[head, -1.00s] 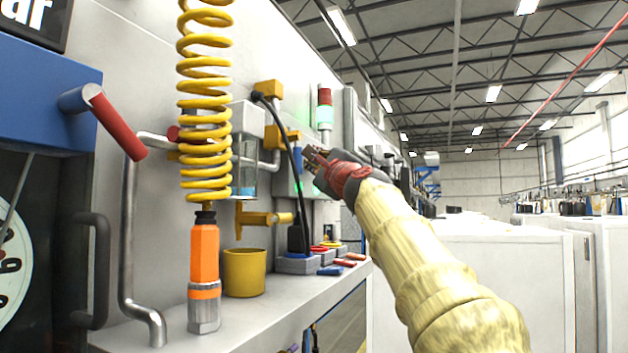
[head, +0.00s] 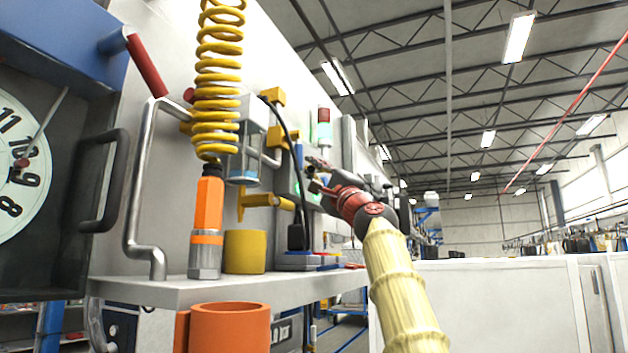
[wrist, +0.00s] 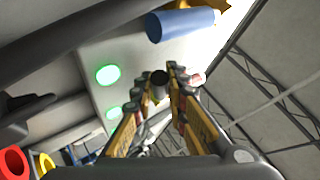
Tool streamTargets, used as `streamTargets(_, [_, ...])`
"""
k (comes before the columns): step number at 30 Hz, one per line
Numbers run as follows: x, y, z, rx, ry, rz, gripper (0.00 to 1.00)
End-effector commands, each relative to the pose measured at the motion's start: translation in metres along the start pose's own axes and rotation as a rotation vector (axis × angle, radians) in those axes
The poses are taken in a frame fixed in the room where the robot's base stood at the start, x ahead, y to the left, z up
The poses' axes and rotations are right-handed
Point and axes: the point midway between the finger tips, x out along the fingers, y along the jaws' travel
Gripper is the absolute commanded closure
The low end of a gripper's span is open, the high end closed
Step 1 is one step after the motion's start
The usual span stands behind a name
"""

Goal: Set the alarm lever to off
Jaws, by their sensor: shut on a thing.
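My gripper (head: 318,172) is raised in front of the wall panel in the head view. In the wrist view its two fingers (wrist: 166,80) are closed on a dark, round-ended piece (wrist: 158,84); I cannot tell for sure that this is the alarm lever. A blue cylindrical handle (wrist: 179,25) is above the fingertips in the wrist view, apart from them. Green lights (wrist: 108,74) glow on the pale panel to their left. My gripper hides part of the panel.
A yellow coiled hose with an orange tool (head: 207,215) hangs on the left. A yellow cup (head: 245,252) stands on the shelf (head: 190,291). An orange cup (head: 230,327) is below it. A black cable (head: 290,135) hangs beside the panel. White cabinets (head: 500,300) stand right.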

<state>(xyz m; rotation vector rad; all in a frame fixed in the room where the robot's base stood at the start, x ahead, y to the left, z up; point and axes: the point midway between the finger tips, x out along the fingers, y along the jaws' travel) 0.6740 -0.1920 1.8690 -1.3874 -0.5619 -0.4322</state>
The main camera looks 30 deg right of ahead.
Motion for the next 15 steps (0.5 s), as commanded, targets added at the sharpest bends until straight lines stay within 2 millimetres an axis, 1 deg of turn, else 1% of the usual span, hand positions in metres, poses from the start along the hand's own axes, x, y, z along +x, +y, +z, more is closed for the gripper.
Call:
streamTargets(1, [-0.002, 0.0069, -0.0038, -0.017, -0.013, -0.014, 1.0])
streamTargets(15, [-0.0036, 0.0141, -0.0083, -0.168, -0.143, -0.13, 1.0])
